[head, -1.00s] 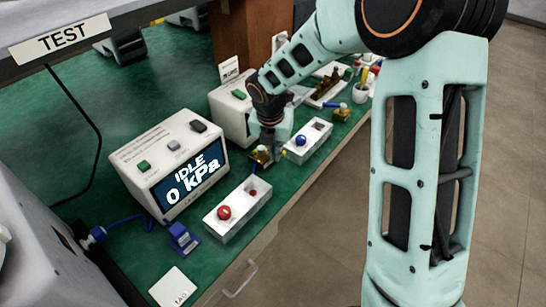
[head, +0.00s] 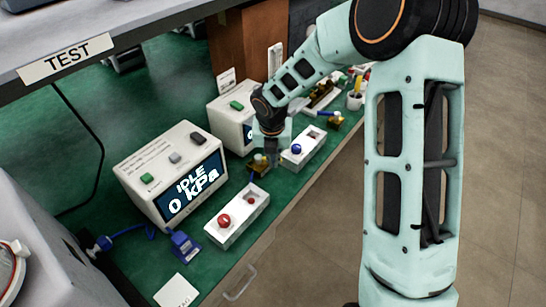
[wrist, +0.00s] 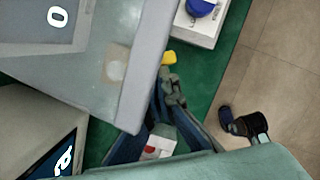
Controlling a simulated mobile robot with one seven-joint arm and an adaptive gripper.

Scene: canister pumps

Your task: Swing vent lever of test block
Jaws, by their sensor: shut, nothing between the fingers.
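A small brass test block (head: 258,168) stands on the green bench top between the two white button boxes. A small blue part, perhaps its lever, shows low on its near side, too small to tell its angle. My gripper (head: 269,160) points down right beside the block and partly covers it; I cannot tell whether it touches. In the wrist view my gripper (wrist: 172,95) has its fingers together with nothing between them. A yellow piece (wrist: 169,57), perhaps part of the block, shows just beyond the fingertips. The rest of the block is hidden there.
A white box with a red button (head: 238,215) is nearer, and one with a blue button (head: 303,148) farther. A display unit reading IDLE 0 kPa (head: 172,175) stands left; a second unit (head: 232,118) is behind my gripper. Another brass block (head: 335,120) stands farther back.

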